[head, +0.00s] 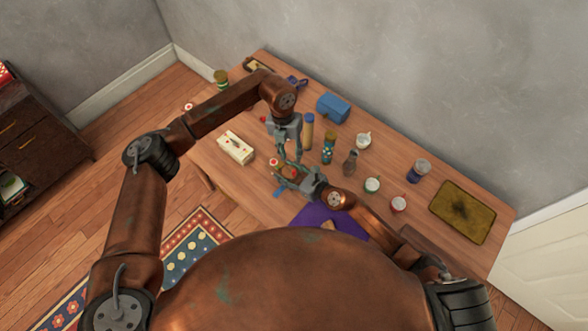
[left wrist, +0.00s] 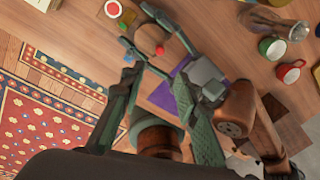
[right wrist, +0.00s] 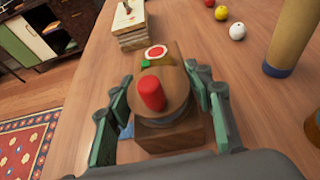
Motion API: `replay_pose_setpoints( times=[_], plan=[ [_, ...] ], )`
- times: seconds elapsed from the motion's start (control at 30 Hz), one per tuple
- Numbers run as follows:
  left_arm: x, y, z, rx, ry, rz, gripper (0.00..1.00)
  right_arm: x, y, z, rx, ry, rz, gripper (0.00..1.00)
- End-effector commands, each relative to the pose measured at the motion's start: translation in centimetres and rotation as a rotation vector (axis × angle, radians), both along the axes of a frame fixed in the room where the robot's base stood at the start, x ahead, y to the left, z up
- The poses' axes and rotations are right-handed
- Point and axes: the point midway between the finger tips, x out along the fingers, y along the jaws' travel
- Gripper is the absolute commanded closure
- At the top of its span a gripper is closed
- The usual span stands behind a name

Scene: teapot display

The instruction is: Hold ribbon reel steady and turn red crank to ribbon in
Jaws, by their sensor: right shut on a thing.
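The ribbon reel (head: 288,172) is a brown wooden block with a round drum, near the table's front edge. It also shows in the left wrist view (left wrist: 149,38) and the right wrist view (right wrist: 172,135). Its red crank knob (right wrist: 151,92) points up at the right wrist camera and shows in the left wrist view (left wrist: 160,50). My right gripper (head: 296,177) is shut on the reel, one finger on each side. My left gripper (head: 289,153) is open and empty above the reel, its fingers (left wrist: 160,77) apart from the knob. A bit of blue ribbon (head: 278,191) hangs beside the reel.
A red-and-white round item (right wrist: 157,52) sits just beyond the reel. A yellow-brown cylinder (head: 308,131), a dark bottle (head: 328,149) and several cups stand behind and right. A purple cloth (head: 312,215) lies near the front edge.

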Motion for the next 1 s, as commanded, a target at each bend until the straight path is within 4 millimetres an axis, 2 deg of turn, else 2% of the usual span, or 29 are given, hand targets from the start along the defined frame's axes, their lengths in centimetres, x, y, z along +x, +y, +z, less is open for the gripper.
replay_pose_setpoints(
  times=[0.3, 0.53, 0.7, 0.83, 1.0],
  plan=[
    [-0.3, -0.7, 0.8, 0.095, -0.012, 0.588, 0.71, 0.0, 0.0, 0.0, 0.0, 0.0, -0.001, 0.89],
    [-0.4, -1.1, 1.2, 0.131, -0.03, 0.952, 0.71, 0.0, 0.0, 0.0, 0.0, 0.0, -0.001, 0.89],
    [-0.5, -1.2, 1.4, 0.141, -0.039, 1.102, 0.71, 0.0, 0.0, 0.0, 0.0, 0.0, -0.001, 0.89],
    [-0.5, -1.2, 1.1, 0.144, -0.04, 1.143, 0.71, 0.0, 0.0, 0.0, 0.0, 0.0, -0.001, 0.89],
    [-0.5, -1.2, -1.0, 0.145, -0.038, 1.148, 0.71, 0.0, 0.0, 0.0, 0.0, 0.0, -0.001, 0.89]
  ],
)
